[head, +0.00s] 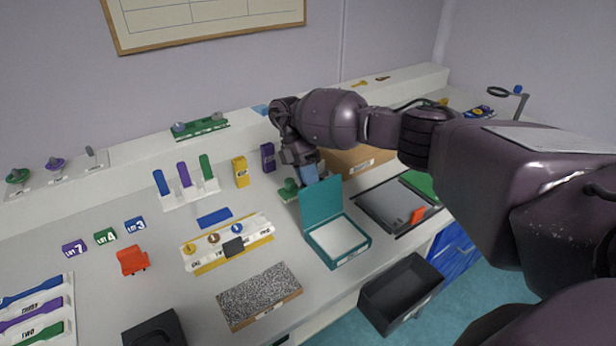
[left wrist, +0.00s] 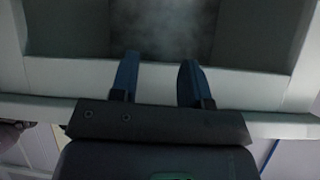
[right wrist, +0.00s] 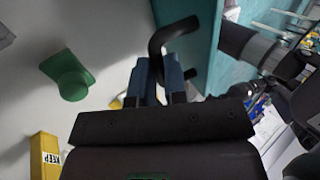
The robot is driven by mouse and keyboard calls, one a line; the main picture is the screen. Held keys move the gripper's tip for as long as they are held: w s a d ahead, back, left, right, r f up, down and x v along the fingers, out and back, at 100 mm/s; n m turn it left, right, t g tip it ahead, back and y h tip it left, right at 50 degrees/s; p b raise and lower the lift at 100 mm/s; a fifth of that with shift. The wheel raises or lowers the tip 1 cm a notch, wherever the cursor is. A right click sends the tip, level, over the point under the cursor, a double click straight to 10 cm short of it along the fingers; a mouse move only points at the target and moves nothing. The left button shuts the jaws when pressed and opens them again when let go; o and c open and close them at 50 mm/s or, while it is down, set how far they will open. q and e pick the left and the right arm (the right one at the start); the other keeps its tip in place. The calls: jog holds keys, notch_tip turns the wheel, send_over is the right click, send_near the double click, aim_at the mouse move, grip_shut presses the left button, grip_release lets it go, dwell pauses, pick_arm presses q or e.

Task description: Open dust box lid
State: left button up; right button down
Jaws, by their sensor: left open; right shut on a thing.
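The teal dust box (head: 346,259) stands on the bench near its front edge, with a pale inside. Its teal lid (head: 321,212) stands about upright at the box's back left edge, so the box is open. My right gripper (head: 308,174) is behind the lid's top. In the right wrist view, its blue fingers (right wrist: 160,78) are shut on a black bent handle (right wrist: 172,34) beside the teal lid panel (right wrist: 202,40). My left gripper (left wrist: 160,82) shows only in the left wrist view, open and empty, with a dark recess beyond its fingertips.
A green piece (head: 288,190) and a yellow box (head: 240,171) stand left of the right gripper. A cardboard box (head: 355,160) is behind it. A dark tray (head: 385,207) lies right of the dust box. A speckled block (head: 258,295) lies to the front left. A black bin (head: 400,295) is below the bench edge.

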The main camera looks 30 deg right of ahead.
pick_arm(q)
jog(key=shift+s+a+f, duration=0.1)
jog(key=shift+s+f, duration=0.35)
pick_arm(e)
jog(key=shift+s+a+f, duration=0.1)
jog(key=shift+a+f, duration=0.2)
jog(key=shift+f, duration=0.3)
jog(key=c, duration=1.6)
grip_release()
jog(key=o, duration=0.4)
jog(key=shift+w+f, duration=0.1)
jog(key=shift+w, duration=0.2)
pick_arm(q)
jog(key=shift+w+r, duration=0.2)
jog(key=shift+w, duration=0.35)
pick_arm(e)
jog(key=shift+o, duration=0.2)
jog(key=shift+r, duration=0.25)
jog(key=shift+r, duration=0.1)
